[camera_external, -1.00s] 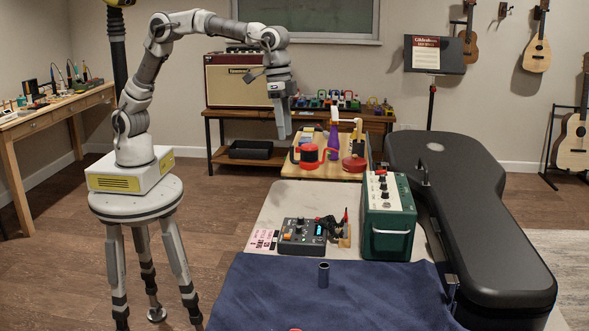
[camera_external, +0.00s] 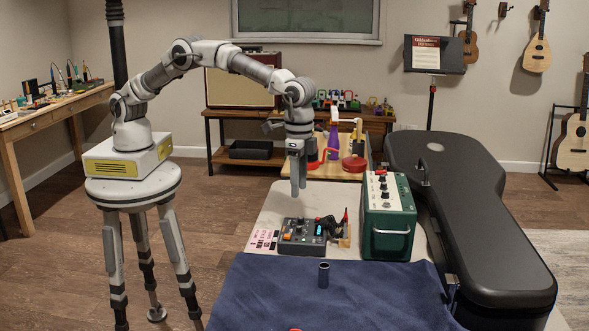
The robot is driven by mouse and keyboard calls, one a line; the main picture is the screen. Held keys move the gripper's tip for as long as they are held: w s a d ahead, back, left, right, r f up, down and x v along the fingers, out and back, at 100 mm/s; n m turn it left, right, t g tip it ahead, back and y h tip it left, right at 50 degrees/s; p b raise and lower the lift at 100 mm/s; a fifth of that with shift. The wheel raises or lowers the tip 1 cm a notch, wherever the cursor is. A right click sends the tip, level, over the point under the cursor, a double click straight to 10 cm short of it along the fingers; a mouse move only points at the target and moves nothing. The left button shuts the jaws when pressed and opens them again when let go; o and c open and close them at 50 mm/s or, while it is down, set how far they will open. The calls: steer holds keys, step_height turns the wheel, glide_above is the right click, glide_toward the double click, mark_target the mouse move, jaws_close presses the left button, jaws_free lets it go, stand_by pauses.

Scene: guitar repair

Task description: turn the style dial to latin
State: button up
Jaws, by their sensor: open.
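A dark control box (camera_external: 302,238) with several small knobs, an orange button and a small lit screen lies on the pale bench top (camera_external: 280,203). It looks like the unit with the style dial, but the knob labels and settings are too small to read. My gripper (camera_external: 298,192) points straight down above the back of the box, with a gap between its fingertips and the knobs. It is open and holds nothing.
A green amplifier (camera_external: 388,218) stands right of the box, with a dark cable (camera_external: 329,226) between them. A pink card (camera_external: 263,240) lies left of it. A dark cylinder (camera_external: 324,275) stands on the blue cloth (camera_external: 300,300) in front. A black guitar case (camera_external: 460,215) fills the right.

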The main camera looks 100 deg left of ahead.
mark_target(299, 227)
step_height(299, 227, down, 11)
steer(key=shift+f+b, duration=0.1)
steer(key=shift+b, duration=0.4)
jaws_close()
